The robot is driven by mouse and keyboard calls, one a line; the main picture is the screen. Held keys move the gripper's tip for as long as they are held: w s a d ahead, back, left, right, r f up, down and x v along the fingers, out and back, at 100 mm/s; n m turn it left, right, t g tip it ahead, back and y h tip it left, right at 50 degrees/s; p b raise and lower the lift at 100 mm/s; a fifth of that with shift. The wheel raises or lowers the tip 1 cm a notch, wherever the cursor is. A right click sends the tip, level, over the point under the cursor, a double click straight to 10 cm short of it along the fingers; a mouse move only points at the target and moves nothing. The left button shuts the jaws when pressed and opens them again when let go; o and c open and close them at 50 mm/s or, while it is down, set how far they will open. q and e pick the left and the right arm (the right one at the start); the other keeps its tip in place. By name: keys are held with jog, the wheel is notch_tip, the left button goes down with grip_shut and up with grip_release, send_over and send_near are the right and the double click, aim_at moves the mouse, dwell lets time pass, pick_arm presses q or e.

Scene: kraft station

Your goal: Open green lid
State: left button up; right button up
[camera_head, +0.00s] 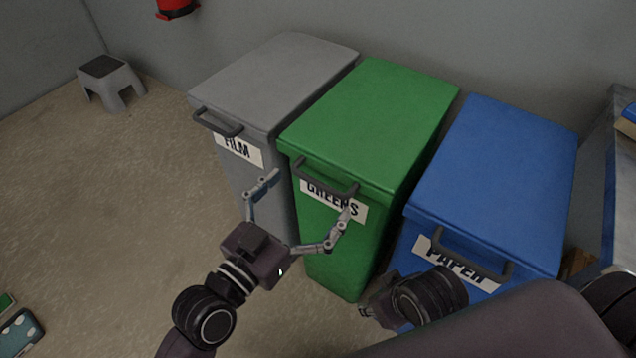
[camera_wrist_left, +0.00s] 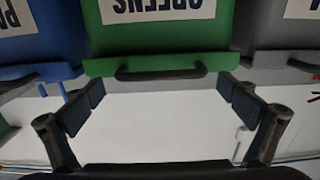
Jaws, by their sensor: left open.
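The green lid (camera_head: 375,115) lies shut on the green bin (camera_head: 335,250) labelled GREENS, between two other bins. Its dark handle (camera_head: 325,187) sticks out at the front edge. My left gripper (camera_head: 310,192) is open and empty in front of the bin, with its fingers spread just below the handle. In the left wrist view, which looks upside down, the green lid's edge (camera_wrist_left: 105,67) and handle (camera_wrist_left: 160,75) show beyond the gap between the open fingers (camera_wrist_left: 160,103). My right gripper (camera_head: 375,305) is partly in view before the blue bin; its fingers are unclear.
A grey bin (camera_head: 270,75) labelled FILM stands close on the left and a blue bin (camera_head: 500,170) labelled PAPER close on the right, both lids shut. A grey stool (camera_head: 110,85) stands far left. The floor (camera_head: 110,200) in front is mostly clear.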

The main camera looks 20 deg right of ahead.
pick_arm(q)
jog(key=shift+x, duration=1.45)
jog(key=shift+c, duration=0.3)
jog(key=c, duration=1.3)
